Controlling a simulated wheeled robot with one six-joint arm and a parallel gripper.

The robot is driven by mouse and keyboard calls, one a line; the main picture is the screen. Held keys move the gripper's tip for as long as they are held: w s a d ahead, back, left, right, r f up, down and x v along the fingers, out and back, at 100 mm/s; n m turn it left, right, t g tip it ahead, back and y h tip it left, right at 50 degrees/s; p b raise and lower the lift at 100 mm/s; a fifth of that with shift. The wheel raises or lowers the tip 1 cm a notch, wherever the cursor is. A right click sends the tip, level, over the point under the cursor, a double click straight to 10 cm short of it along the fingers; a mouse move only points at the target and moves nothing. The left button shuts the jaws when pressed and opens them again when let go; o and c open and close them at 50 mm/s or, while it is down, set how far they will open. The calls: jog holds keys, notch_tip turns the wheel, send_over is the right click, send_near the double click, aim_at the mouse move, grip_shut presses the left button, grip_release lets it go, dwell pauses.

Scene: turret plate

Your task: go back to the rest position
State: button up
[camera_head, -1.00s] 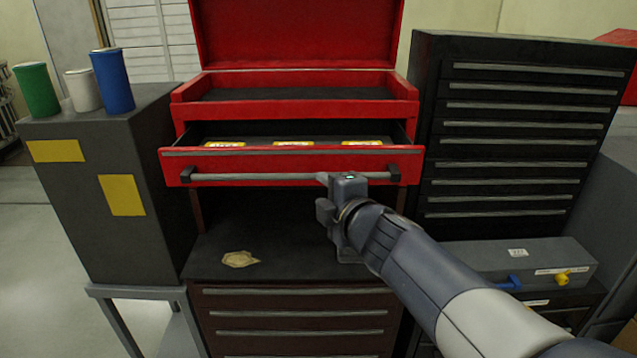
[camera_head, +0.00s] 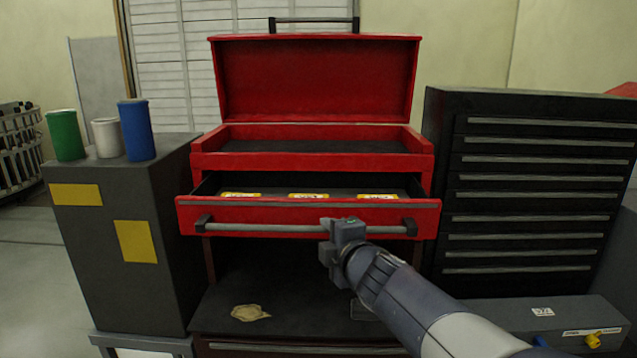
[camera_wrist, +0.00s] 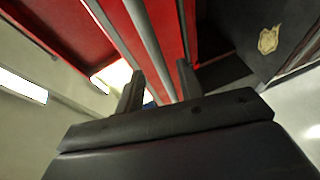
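A red tool chest (camera_head: 310,161) stands in the middle of the head view with its lid raised. Its drawer (camera_head: 300,216) is pulled part way out, and several yellow-labelled items (camera_head: 309,196) show inside. A grey bar handle (camera_head: 265,228) runs across the drawer front. My gripper (camera_head: 333,243) is at the handle, right of its middle. In the wrist view my gripper (camera_wrist: 160,75) has its two dark fingers apart, with the bar handle (camera_wrist: 145,30) running between them and gaps visible. I cannot tell how deep the bar sits between the fingers.
A dark cabinet (camera_head: 130,240) at left bears green (camera_head: 65,136), white (camera_head: 107,138) and blue (camera_head: 136,130) cylinders. A black drawer cabinet (camera_head: 535,190) stands at right. A grey box (camera_head: 550,325) with blue and yellow knobs is below it. A tan scrap (camera_head: 250,313) lies below the drawer.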

aim_at(322, 231)
jog(key=x, duration=0.4)
jog(key=shift+w+a+f, duration=0.1)
jog(key=shift+w+a, duration=0.05)
jog(key=shift+w, duration=0.5)
jog(key=shift+s, duration=0.1)
